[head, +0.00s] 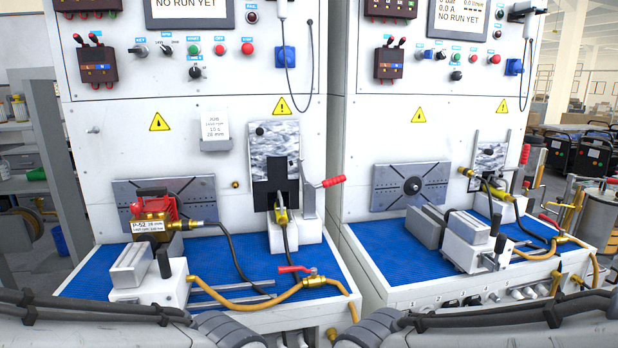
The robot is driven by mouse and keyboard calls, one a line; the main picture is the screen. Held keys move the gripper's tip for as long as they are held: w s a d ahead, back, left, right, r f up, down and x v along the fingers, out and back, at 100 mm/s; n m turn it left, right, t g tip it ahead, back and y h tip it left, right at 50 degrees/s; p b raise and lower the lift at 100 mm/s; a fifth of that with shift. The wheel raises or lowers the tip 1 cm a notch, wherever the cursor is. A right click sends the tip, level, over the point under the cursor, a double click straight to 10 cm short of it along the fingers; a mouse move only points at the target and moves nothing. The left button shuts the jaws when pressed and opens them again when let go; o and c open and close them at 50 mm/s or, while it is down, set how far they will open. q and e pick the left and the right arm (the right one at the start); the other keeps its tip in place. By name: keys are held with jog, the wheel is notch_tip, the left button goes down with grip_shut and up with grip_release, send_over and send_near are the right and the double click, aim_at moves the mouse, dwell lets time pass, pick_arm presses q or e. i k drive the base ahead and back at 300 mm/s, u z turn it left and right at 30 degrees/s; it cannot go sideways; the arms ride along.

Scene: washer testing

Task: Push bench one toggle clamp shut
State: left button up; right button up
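The left bench carries a toggle clamp with a red-gripped lever (326,183), beside a black fixture. The lever sticks out to the right and slightly up. Its white base block (300,238) stands on the blue mat. A yellow fitting (281,214) with a black hose sits at the fixture, left of the lever. I cannot tell whether the clamp presses on it. No bench number is legible. Neither gripper is in view; only parts of my arms cross the bottom edge, well below the clamp.
A yellow hose (245,303) with a red-handled valve (296,270) lies in front. The right bench has a similar clamp with its red handle (524,155) upright.

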aim_at(331, 182)
jog(key=u, duration=0.2)
jog(key=i, duration=0.95)
jog(key=z, duration=0.5)
